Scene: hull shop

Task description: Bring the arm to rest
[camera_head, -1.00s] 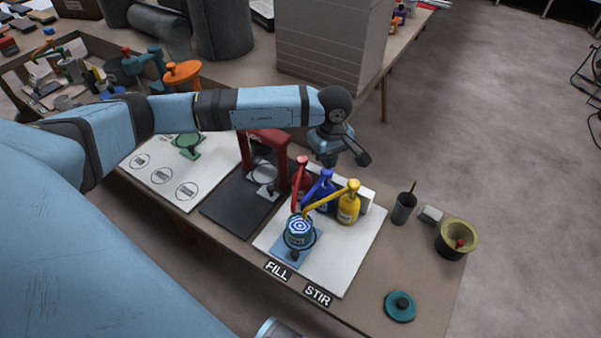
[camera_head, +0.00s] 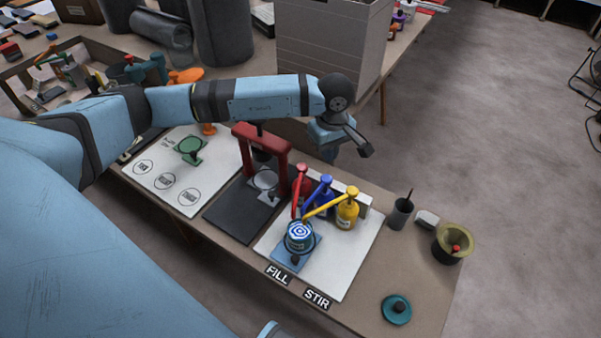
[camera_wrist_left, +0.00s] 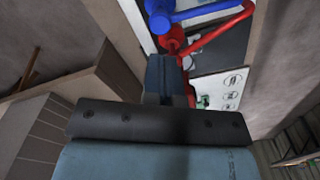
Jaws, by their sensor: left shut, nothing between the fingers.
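My left arm stretches across the head view from the left. Its gripper (camera_head: 329,150) points down, shut and empty, in the air behind the colored pump bottles and right of the red press. In the left wrist view the shut fingers (camera_wrist_left: 163,78) show with nothing between them, and blue and red pump parts lie beyond them. My right gripper is not in view.
A grey slatted box (camera_head: 325,45) rises behind.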

